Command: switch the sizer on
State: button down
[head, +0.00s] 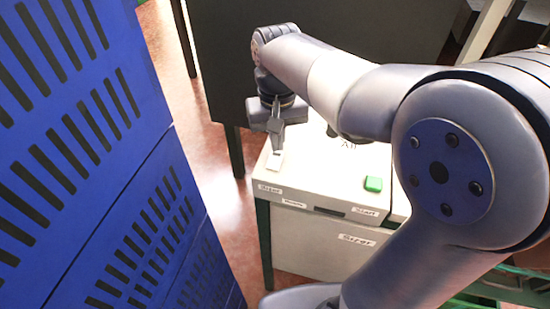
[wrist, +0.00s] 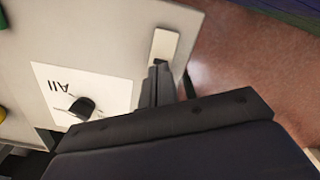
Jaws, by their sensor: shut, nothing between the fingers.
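The sizer (head: 320,185) is a white cabinet with a "Sizer" label on its front and controls on its top. A small white switch (head: 275,162) stands near the top's left edge; it also shows in the wrist view (wrist: 164,44). My gripper (head: 278,147) points down at this switch, shut and empty. In the wrist view its fingertips (wrist: 159,66) overlap the switch's near end; I cannot tell whether they touch it. A green button (head: 373,184) sits at the front right, by a "Start" label. The switch's near end is partly hidden by the fingers.
A black dial knob (wrist: 82,107) on a white plate marked "All" is beside the switch. A tall blue slatted crate stack (head: 90,150) fills the left. A dark panel (head: 310,60) stands behind. Reddish floor (head: 215,165) is open left of the sizer.

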aim_at(277, 154)
jog(key=shift+f+b, duration=0.5)
jog(key=shift+f, duration=0.4)
jog(key=shift+r, duration=0.1)
notch_tip(277, 154, up, 7)
jog(key=p, duration=0.7)
dwell(0.3)
jog(key=shift+f+b, duration=0.2)
jog(key=shift+b, duration=0.1)
notch_tip(277, 154, down, 7)
jog(key=b, duration=0.6)
jog(key=shift+r, duration=0.3)
